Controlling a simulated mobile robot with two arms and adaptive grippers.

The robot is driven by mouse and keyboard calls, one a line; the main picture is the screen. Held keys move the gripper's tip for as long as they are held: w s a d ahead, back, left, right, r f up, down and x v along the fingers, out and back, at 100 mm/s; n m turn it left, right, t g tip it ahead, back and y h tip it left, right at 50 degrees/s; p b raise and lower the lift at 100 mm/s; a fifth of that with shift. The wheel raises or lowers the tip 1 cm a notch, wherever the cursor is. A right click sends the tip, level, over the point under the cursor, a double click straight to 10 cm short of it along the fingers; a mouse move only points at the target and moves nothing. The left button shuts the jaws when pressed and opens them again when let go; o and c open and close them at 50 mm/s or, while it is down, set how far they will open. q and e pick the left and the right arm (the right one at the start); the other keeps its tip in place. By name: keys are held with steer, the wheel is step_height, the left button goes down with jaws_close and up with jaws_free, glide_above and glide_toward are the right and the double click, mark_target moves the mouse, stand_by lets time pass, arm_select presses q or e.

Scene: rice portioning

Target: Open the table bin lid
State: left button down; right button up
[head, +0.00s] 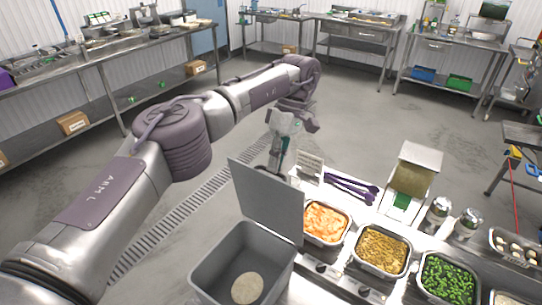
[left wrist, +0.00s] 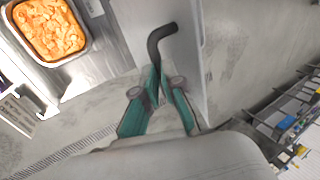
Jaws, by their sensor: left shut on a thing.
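The grey table bin (head: 215,270) stands at the front of the head view. Its flat grey lid (head: 265,200) is raised, standing roughly upright and leaning back at the rear edge. A round whitish patch (head: 247,288) shows on the bin's floor. My left gripper (head: 278,158) is behind the lid's upper right, its tips partly hidden. In the left wrist view, the teal fingers of my left gripper (left wrist: 159,82) are closed on the end of a bent black handle (left wrist: 157,42) beside the grey lid panel (left wrist: 190,60). My right gripper is not in view.
Trays of orange food (head: 326,222), yellow-brown food (head: 381,250) and green food (head: 447,278) sit right of the bin. The floor behind the lid is open.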

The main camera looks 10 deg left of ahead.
arm_select(q)
steer(key=shift+d+f, duration=0.2)
steer(key=shift+f, duration=0.85)
steer(key=c, duration=1.2)
jaws_free()
steer(key=shift+w, duration=0.1)
steer(key=shift+w+f, duration=0.1)
steer(key=shift+w, duration=0.1)
steer(key=shift+s, duration=0.1)
step_height(320, 180, up, 10)
steer(key=shift+w, duration=0.45)
